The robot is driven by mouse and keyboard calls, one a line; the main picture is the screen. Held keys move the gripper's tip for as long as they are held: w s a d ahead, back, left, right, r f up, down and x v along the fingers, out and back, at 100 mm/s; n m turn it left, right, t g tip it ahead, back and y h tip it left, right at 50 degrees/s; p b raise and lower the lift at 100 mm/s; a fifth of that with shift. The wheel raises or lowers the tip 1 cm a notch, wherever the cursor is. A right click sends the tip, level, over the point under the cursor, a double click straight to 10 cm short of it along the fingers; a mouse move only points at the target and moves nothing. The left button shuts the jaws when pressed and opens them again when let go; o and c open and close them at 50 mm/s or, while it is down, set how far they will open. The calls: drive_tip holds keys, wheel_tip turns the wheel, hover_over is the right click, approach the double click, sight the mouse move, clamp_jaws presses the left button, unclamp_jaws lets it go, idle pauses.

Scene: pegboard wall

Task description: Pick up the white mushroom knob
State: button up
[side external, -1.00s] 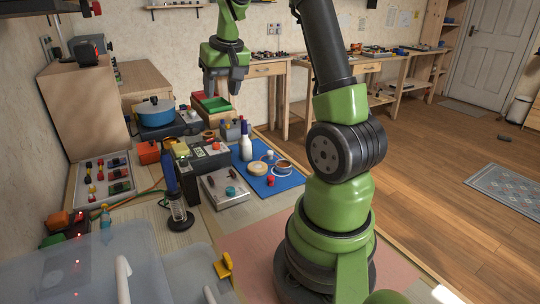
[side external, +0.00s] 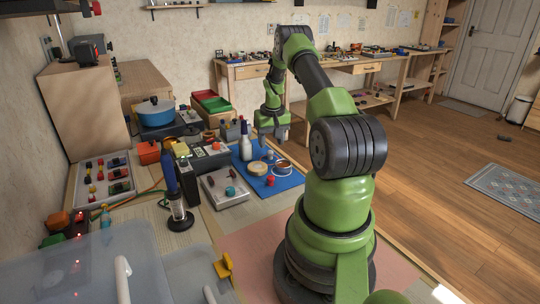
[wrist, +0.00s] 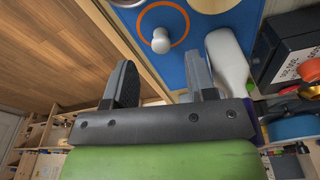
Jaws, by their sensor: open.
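The white mushroom knob (wrist: 160,40) stands inside an orange ring marked on the blue mat (wrist: 178,70) in the wrist view. In the side view the knob (side external: 270,155) is small, just below my gripper (side external: 272,139). My gripper (wrist: 158,62) is open and empty. Its two fingers point toward the mat, with the knob in line with the gap between them but beyond the fingertips, apart from both.
A white bottle (wrist: 228,60) stands close to the right finger in the wrist view; it also shows in the side view (side external: 245,148). A round tan piece (side external: 258,168), a ringed cup (side external: 283,165) and a red knob (side external: 270,181) are nearby on the mat.

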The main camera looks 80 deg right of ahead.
sight(270, 151)
drive_tip(key=f, duration=0.4)
drive_tip(key=shift+w+d, duration=0.15)
drive_tip(key=shift+w, duration=0.05)
clamp_jaws()
